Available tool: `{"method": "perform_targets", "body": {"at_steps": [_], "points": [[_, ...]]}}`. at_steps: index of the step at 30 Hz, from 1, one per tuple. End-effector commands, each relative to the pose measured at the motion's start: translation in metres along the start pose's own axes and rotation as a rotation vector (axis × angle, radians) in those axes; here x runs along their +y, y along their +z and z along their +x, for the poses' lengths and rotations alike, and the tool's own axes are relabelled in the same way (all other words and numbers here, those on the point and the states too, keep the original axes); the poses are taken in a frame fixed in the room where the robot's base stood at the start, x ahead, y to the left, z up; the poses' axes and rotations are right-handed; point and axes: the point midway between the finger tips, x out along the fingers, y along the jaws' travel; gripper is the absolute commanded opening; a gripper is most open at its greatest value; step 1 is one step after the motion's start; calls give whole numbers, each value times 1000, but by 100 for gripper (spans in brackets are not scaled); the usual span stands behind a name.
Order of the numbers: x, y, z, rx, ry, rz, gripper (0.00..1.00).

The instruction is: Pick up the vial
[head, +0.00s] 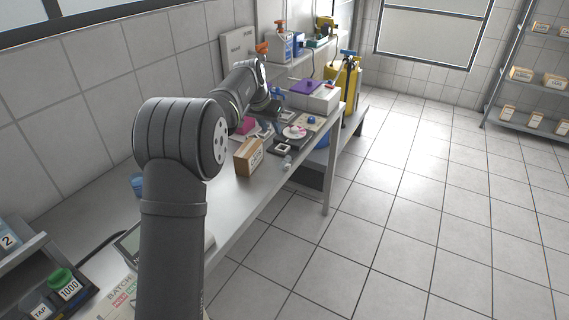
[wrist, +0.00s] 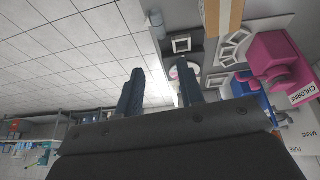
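I cannot make out the vial with certainty. A small whitish object (head: 287,162) near the bench's front edge could be it, but it is too small to tell; it also shows in the wrist view (wrist: 157,19). My gripper (wrist: 161,66) is open, with two dark fingers apart and nothing visible between them. In the head view my gripper (head: 272,107) is at the far part of the bench, behind the round white dish (head: 295,132) with something pink on it. In the wrist view the dish (wrist: 177,73) is partly hidden by the right finger.
A cardboard box (head: 248,157) stands on the bench (head: 262,194). A pink object (wrist: 272,56) and a blue object (wrist: 247,86) are at right in the wrist view. A white box with a purple top (head: 314,97) and a yellow tank (head: 343,78) are farther back. The floor is clear.

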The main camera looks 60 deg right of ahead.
Motion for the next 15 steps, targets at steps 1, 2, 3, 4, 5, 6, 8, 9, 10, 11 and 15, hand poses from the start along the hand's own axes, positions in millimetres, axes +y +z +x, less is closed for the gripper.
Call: {"method": "perform_targets", "body": {"at_steps": [1,2,3,4,5,6,8,9,10,11,15], "points": [[-1,0,10,-1,3,-4,35],[-1,0,14,0,4,-5,35],[-2,0,19,0,4,-6,35],[-2,0,23,-1,5,-7,35],[-2,0,27,-1,5,-7,35],[-1,0,34,-1,5,-6,35],[-1,0,46,-2,5,-6,35],[-1,0,55,-2,5,-6,35],[-1,0,62,-2,5,-6,35],[-1,1,69,-2,5,-6,35],[-1,0,99,-2,5,-6,35]]}}
